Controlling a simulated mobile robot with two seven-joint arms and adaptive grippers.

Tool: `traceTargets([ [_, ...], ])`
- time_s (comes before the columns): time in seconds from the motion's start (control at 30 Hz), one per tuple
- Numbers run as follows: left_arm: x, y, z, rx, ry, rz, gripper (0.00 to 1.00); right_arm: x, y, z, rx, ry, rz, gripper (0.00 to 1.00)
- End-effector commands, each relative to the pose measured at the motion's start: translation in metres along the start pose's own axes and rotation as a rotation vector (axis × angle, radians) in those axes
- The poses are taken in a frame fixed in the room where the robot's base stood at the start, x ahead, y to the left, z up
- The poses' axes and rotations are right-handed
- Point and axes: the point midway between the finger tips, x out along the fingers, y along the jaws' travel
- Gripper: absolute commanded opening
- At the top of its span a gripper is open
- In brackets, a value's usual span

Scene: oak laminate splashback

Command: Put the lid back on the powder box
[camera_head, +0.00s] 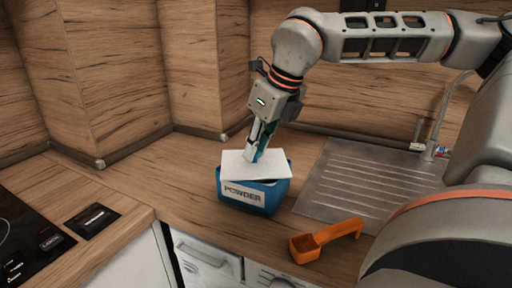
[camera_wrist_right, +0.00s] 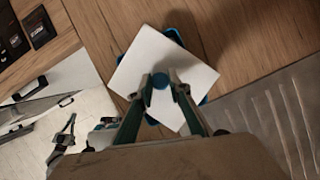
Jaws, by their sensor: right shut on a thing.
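The blue powder box (camera_head: 262,199), with a white "POWDER" label on its front, stands on the wooden counter. The flat white lid (camera_head: 240,164) is over its top, turned askew to the box. Blue box corners show past the lid (camera_wrist_right: 150,62) in the right wrist view. My right gripper (camera_head: 257,155) is above the box, shut on the lid's blue knob (camera_wrist_right: 160,82). A dark gap shows under the lid at the right; I cannot tell whether the lid touches the rim. What looks like my left gripper (camera_wrist_right: 62,134) shows small at lower left in the wrist view; its jaws are unclear.
An orange scoop (camera_head: 325,238) lies on the counter at the front right of the box. A ribbed metal drainboard (camera_head: 365,182) is to the right. A black hob (camera_head: 28,240) is at the left. The wooden splashback (camera_head: 115,60) stands behind.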

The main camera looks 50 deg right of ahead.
Motion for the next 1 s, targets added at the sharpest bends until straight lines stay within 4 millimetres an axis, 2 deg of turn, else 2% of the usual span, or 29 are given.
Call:
traceTargets([
  [0.97,0.0001,-0.0004,0.0056,0.012,-0.007,0.005,0.00,0.0003,0.0001,-0.0001,0.000,0.000,0.000,0.04],
  [1.0,0.0001,-0.0003,0.0056,0.012,-0.007,0.005,0.00,0.0003,0.0001,-0.0001,0.000,0.000,0.000,0.21],
])
